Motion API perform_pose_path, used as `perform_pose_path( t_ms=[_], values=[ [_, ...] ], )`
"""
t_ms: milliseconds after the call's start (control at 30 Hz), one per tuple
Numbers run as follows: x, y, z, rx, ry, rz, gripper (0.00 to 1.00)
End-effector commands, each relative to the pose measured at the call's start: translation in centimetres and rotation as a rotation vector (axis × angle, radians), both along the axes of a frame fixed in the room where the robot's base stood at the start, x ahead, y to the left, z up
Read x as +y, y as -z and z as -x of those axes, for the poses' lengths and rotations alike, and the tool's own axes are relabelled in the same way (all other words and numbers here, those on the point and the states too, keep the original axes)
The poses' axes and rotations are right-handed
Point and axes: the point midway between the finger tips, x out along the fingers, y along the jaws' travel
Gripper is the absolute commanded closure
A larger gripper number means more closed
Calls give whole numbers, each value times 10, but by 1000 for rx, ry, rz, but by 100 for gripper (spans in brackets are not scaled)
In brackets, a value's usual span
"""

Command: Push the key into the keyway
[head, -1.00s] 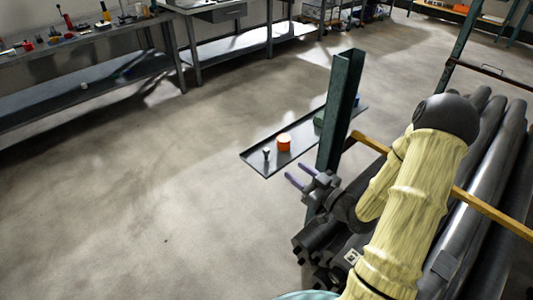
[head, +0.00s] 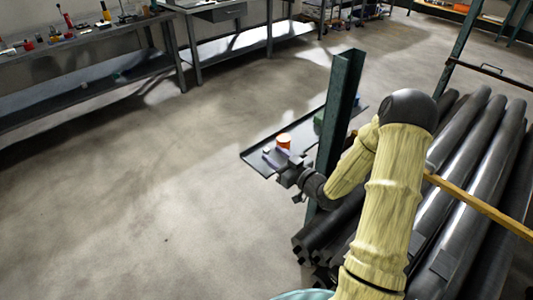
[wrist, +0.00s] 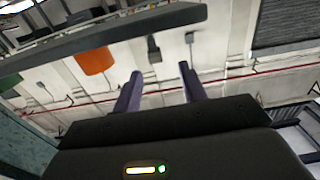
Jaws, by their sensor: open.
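A small upright piece, possibly the key (head: 266,149), stands near the left end of a narrow dark shelf (head: 249,158). My gripper partly covers it in the head view. In the wrist view, where the shelf runs across the top and things appear upside down, a small dark piece (wrist: 153,48) projects from the shelf edge between the lines of my fingers. My gripper (head: 271,154) is open and empty, its two purple fingers (wrist: 160,71) pointing at that piece, apart from it in the wrist view. I cannot make out a keyway.
A green item (head: 319,118) sits farther along, beside a dark green post (head: 338,110). Grey rolls (head: 465,150) and a yellow bar (head: 480,208) lie at the right. The floor at the left is clear.

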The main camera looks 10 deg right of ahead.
Motion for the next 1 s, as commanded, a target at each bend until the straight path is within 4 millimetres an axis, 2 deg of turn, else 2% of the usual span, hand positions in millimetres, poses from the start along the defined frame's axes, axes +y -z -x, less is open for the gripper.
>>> perform_pose_path(
  t_ms=[200, 333, 900, 1000],
  values=[
    [12, 12, -27, -2, -3, -1, 58],
    [19, 10, -41, -1, -1, 0, 58],
    [21, 11, -43, 0, 0, 0, 58],
    [21, 11, -43, 0, 0, 0, 76]
  ],
)
